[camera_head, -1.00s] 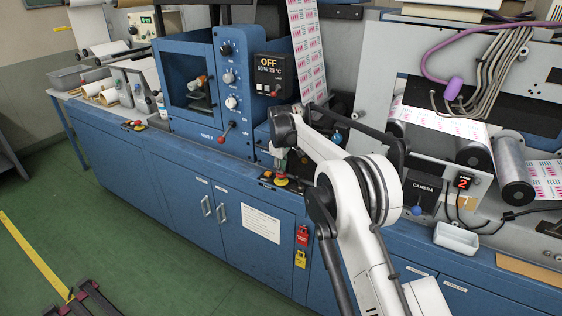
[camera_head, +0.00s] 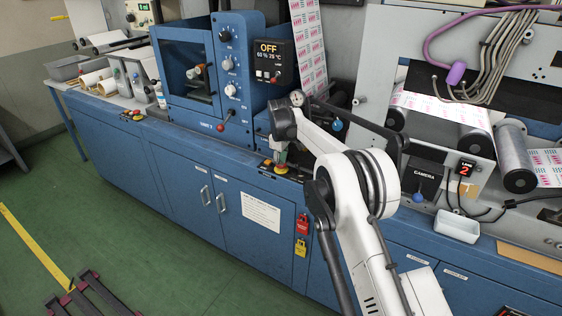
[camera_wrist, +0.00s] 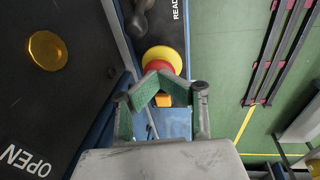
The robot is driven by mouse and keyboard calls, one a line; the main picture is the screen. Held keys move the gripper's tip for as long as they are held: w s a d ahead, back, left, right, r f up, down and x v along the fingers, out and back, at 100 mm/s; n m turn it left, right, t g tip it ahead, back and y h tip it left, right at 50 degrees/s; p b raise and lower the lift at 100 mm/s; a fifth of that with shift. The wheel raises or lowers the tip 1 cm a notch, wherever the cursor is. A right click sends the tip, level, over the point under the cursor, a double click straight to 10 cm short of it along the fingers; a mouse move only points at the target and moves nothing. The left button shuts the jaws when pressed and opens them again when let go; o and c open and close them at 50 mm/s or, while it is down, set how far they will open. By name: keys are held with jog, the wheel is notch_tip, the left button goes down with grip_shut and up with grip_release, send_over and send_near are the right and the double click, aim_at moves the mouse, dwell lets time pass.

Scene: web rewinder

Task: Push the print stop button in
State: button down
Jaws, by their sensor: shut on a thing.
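The print stop button is a red mushroom button on a round yellow base (camera_head: 281,170), on the blue cabinet's front ledge in the head view. In the wrist view its red cap (camera_wrist: 157,66) shows in front of the yellow disc (camera_wrist: 161,54). My gripper (camera_head: 281,160) points down at it, and the fingertips overlap the button. In the wrist view my gripper's green-padded fingers (camera_wrist: 158,75) converge at the near edge of the red cap. They hide part of it. How far the cap is pressed cannot be told.
An orange piece (camera_wrist: 163,101) shows between the fingers. A gold disc (camera_wrist: 47,50) lies on the dark panel at left. Another red-and-yellow button (camera_head: 131,113) sits farther left on the bench. A white tray (camera_head: 457,226) stands at right.

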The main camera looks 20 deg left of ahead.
aim_at(281, 175)
jog(key=shift+f, duration=0.15)
notch_tip(281, 175, up, 14)
jog(key=s, duration=0.2)
jog(key=shift+s+d, duration=0.2)
jog(key=shift+d, duration=0.15)
dwell(0.4)
